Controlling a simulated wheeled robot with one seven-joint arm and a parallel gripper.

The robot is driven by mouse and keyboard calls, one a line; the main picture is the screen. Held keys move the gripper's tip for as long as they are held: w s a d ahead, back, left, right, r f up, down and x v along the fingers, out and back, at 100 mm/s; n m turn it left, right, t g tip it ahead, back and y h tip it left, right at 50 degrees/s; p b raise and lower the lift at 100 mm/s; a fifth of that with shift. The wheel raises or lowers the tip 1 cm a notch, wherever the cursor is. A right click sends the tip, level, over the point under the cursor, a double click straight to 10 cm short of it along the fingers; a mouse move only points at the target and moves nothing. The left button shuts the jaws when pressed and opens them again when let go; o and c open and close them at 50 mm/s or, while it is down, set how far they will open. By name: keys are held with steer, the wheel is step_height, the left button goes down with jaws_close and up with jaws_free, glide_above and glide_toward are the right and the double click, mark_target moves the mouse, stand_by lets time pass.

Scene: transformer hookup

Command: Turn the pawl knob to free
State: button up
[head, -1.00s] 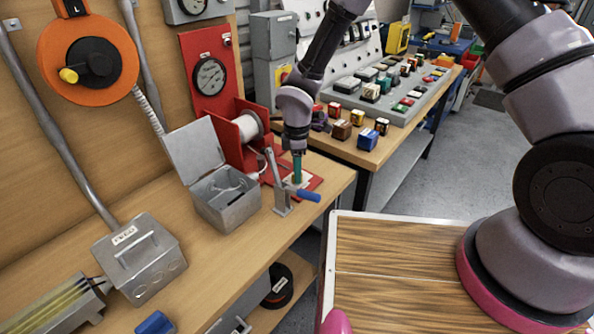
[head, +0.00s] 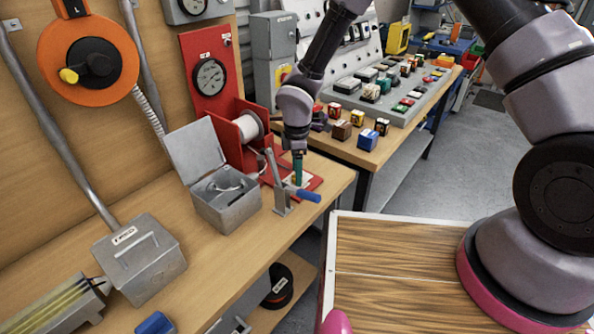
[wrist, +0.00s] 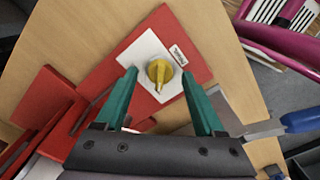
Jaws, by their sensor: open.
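The pawl knob (wrist: 160,72) is a yellow knob with a raised grip bar, on a white plate (wrist: 139,49) fixed to a red base (wrist: 187,34) in the wrist view. A small label lies beside it on the base; its text is too small to read. My gripper (wrist: 160,88) is open, its two teal fingers on either side of the knob in that view, with nothing between them in its grasp. In the head view my gripper (head: 298,168) points down over the red base, and the knob is hidden behind the fingers and the lever.
The red winch frame with a white spool (head: 249,126) is just behind, and an open grey box (head: 228,202) stands to the left.

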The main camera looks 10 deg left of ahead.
step_height(320, 180, up, 11)
steer(key=shift+f, duration=0.15)
stand_by(0.4)
